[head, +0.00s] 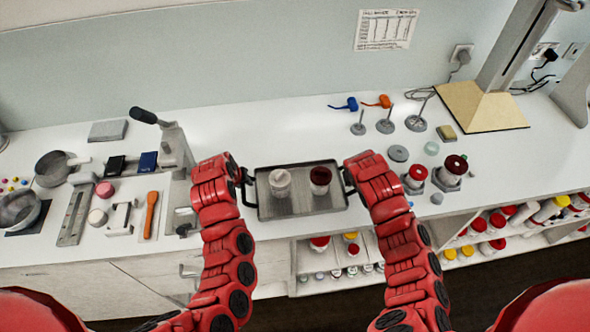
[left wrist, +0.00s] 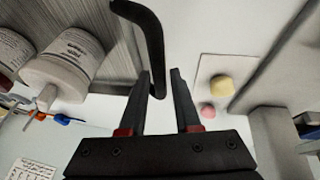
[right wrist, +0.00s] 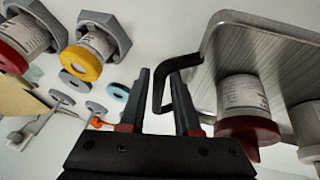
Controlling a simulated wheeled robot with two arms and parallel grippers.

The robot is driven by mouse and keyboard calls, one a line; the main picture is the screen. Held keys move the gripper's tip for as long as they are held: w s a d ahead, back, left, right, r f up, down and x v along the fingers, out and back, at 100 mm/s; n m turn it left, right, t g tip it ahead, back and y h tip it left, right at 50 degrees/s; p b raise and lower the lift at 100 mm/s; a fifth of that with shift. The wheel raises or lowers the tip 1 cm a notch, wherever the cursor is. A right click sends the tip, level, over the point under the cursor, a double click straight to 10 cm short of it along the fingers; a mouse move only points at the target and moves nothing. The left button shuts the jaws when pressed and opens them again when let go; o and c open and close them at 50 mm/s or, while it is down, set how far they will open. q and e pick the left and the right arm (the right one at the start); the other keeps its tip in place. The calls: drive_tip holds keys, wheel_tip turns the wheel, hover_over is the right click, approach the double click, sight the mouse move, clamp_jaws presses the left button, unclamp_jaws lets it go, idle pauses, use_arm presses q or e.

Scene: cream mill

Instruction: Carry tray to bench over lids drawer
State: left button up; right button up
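The grey metal tray (head: 300,207) has black end handles and appears to lie flat at the bench's front edge. It carries a white-topped jar (head: 280,182) and a dark-red-topped jar (head: 320,179). My left gripper (head: 243,178) is at the left handle; in the left wrist view the fingers (left wrist: 162,88) stand apart, with the handle (left wrist: 150,40) reaching between them. My right gripper (head: 349,175) is at the right handle; in the right wrist view its fingers (right wrist: 160,85) are also apart around the handle (right wrist: 157,92). I cannot tell which drawer is for lids.
Left of the tray are a lever press (head: 172,140), an orange spatula (head: 151,212) and a saucepan (head: 55,168). Right are jars in holders (head: 452,172) and small stands (head: 386,125). Shelves with jars (head: 340,248) lie below the bench. Bench behind the tray is clear.

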use_arm(q)
drive_tip(key=shift+o, duration=0.8)
drive_tip(key=shift+r, duration=0.1)
use_arm(e)
drive_tip(key=shift+o, duration=0.8)
drive_tip(key=shift+r, duration=0.1)
use_arm(q)
drive_tip(key=shift+s+r, duration=0.1)
drive_tip(key=shift+r, duration=0.3)
drive_tip(key=v, duration=1.1)
drive_tip(key=shift+s, duration=0.15)
use_arm(e)
drive_tip(key=v, duration=1.2)
use_arm(q)
drive_tip(key=shift+a, duration=0.1)
